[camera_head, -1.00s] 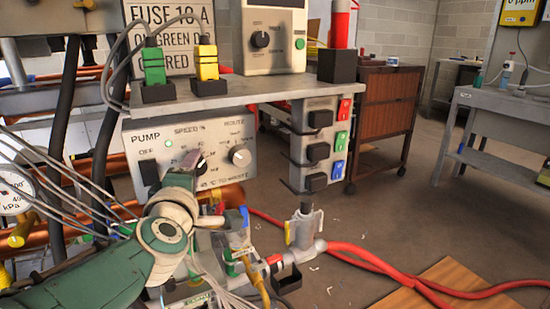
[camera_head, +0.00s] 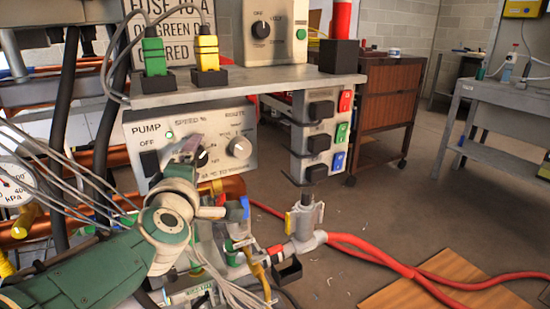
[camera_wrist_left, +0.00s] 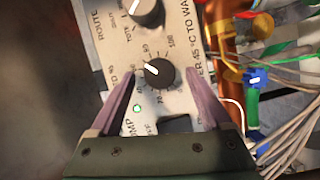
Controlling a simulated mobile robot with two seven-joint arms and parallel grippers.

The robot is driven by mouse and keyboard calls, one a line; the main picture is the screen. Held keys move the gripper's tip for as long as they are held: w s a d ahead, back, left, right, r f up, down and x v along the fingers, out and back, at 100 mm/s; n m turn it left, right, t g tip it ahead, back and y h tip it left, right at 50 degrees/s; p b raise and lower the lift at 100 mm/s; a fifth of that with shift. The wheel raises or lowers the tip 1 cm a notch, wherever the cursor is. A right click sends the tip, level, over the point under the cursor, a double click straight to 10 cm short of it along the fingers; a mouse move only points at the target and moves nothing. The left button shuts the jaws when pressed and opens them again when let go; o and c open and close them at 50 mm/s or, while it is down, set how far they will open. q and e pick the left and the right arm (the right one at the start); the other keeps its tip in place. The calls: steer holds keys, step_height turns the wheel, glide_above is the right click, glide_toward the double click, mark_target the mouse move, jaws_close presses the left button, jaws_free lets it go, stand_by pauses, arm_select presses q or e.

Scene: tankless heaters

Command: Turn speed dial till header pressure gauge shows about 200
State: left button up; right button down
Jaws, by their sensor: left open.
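The pump panel (camera_head: 215,172) is a pale box with a lit green light. Its black speed dial (camera_wrist_left: 159,72) has a white pointer and shows clearly in the left wrist view; in the head view my gripper mostly covers it. My left gripper (camera_wrist_left: 160,80) is open, its two purple fingers on either side of the dial, with gaps visible between fingers and dial. In the head view the left gripper (camera_head: 190,150) is at the panel front. The header pressure gauge (camera_head: 14,190), white and marked kPa, is cut off by the left edge; its reading is unclear. My right gripper is not visible.
The route knob (camera_head: 240,147) is right of the speed dial. A grey shelf (camera_head: 280,86) with green and yellow plugs overhangs the panel. Thin cables cross near my left arm. Open floor lies further right.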

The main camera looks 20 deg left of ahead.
arm_select(q)
steer(key=shift+s+d+r, duration=0.1)
steer(key=shift+s+d, duration=0.1)
steer(key=shift+s, duration=0.1)
steer(key=p+v, duration=0.3)
steer(key=v, duration=0.6)
steer(key=shift+s+p, duration=0.1)
steer(key=shift+p, duration=0.2)
